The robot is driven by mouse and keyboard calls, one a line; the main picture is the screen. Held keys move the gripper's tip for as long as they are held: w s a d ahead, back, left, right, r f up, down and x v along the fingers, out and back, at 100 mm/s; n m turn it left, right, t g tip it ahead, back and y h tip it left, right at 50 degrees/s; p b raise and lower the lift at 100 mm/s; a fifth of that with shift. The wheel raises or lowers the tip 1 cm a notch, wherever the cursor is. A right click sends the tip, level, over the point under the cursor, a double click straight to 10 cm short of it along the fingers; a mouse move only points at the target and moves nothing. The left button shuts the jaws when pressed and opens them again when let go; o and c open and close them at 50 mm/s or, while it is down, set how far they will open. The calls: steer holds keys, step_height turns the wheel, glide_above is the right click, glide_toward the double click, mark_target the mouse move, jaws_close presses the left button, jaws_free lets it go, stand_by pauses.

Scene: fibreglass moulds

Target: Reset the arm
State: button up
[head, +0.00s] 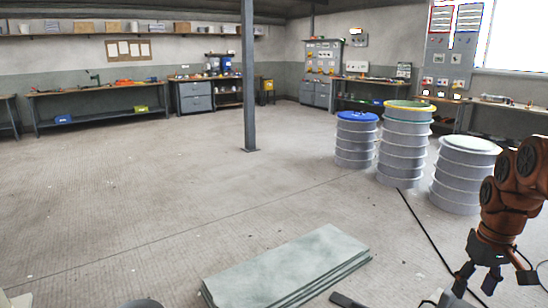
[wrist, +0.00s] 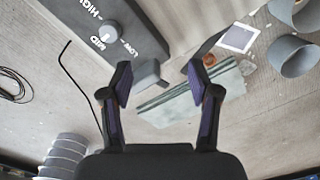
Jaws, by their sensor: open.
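My orange-brown arm (head: 512,195) reaches in from the right edge of the head view, bent downward. My gripper (head: 475,283) hangs at its end, low over the floor near the bottom right. In the wrist view my gripper (wrist: 160,82) has its two dark fingers spread apart, with nothing between them. It is open and holds nothing. The lower edge of the head view cuts off what lies under the gripper.
A stack of pale green-grey slabs (head: 290,268) lies on the floor left of my gripper. Several drums stand behind the arm, one blue-topped (head: 357,140), one white-topped (head: 462,172). A dark panel with a knob (wrist: 110,32) shows in the wrist view. A post (head: 249,75) stands mid-room; the left floor is clear.

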steer(key=s+a+n, duration=0.1)
steer(key=s+a, duration=0.3)
steer(key=a, duration=0.6)
steer(key=s+a+f+m+g, duration=0.1)
steer(key=s+a+f, duration=0.2)
steer(key=s+a, duration=0.55)
steer(key=s+a+f+g, duration=0.2)
steer(key=s+a+f, duration=0.25)
steer(key=s, duration=0.75)
step_height(320, 180, up, 14)
steer(key=a+t+p, duration=0.1)
steer(key=p, duration=1.1)
steer(key=shift+w+p, duration=0.3)
steer(key=shift+p, duration=0.05)
